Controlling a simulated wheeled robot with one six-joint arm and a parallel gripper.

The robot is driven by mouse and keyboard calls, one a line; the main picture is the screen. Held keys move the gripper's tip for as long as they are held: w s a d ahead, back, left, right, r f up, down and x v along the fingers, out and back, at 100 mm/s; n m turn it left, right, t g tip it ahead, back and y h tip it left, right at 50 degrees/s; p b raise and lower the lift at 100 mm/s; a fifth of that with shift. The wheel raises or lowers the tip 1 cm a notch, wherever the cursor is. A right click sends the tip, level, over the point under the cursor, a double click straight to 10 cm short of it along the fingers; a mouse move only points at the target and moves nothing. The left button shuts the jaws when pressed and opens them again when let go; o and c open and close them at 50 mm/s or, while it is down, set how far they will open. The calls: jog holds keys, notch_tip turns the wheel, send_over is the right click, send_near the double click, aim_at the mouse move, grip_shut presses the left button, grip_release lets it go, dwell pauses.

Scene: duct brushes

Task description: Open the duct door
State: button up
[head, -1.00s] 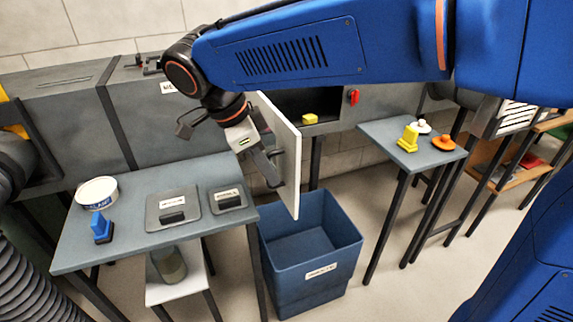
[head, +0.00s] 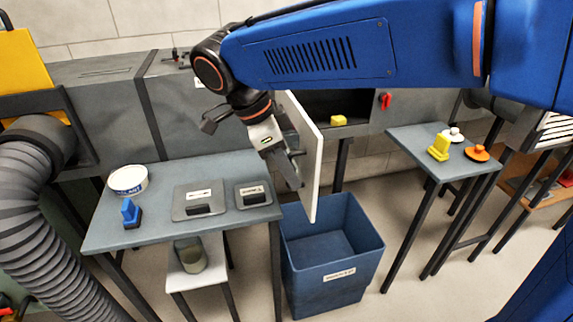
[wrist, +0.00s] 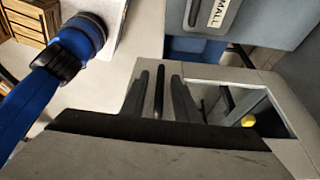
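The duct door (head: 312,170) is a pale flat panel standing swung out from the grey duct, seen at a steep angle in the head view. My gripper (head: 291,172) is at the door's left face, where the handle is hard to make out. In the wrist view its two fingers (wrist: 159,92) stand apart on either side of a dark bar (wrist: 158,90), likely the door handle, with visible gaps.
A blue bin (head: 333,283) stands below the door. The left table (head: 150,232) holds a white tub (head: 128,180), a blue brush (head: 131,213) and two labelled plates. The right table (head: 412,150) holds yellow, white and orange items. A ribbed hose (head: 40,230) is at far left.

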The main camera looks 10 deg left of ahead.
jog(key=v, duration=1.7)
jog(key=shift+r, duration=0.25)
